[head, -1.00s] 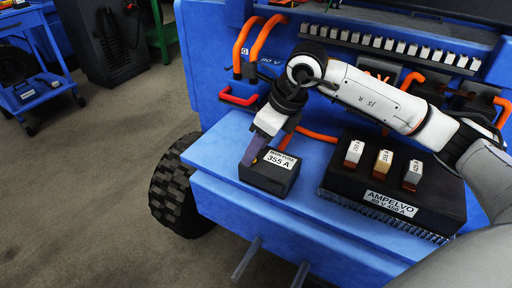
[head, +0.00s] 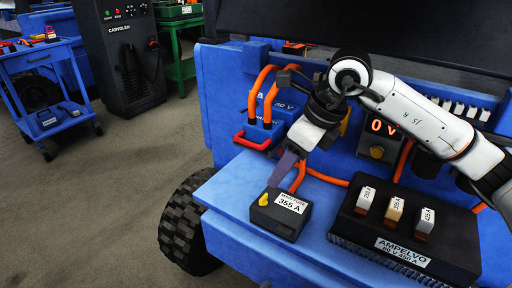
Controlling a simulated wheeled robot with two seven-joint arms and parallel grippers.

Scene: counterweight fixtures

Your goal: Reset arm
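My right arm comes in from the right, and its gripper (head: 283,170) points down and left above the back of a black box (head: 278,216) labelled 355 A. The dark purple fingers are seen edge-on, so I cannot tell whether they are open or shut, or whether they touch the box. A small yellow piece (head: 263,200) shows on the box's left end. My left gripper is not in view.
The black Ampelvo unit (head: 400,240) holds three labelled fuses on the blue ledge. Behind are a red handle (head: 252,142), orange cables (head: 262,85) and a display (head: 383,127) reading 0 V. A blue cart (head: 45,80) and black Carvolen cabinet (head: 122,55) stand left, with open floor in front.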

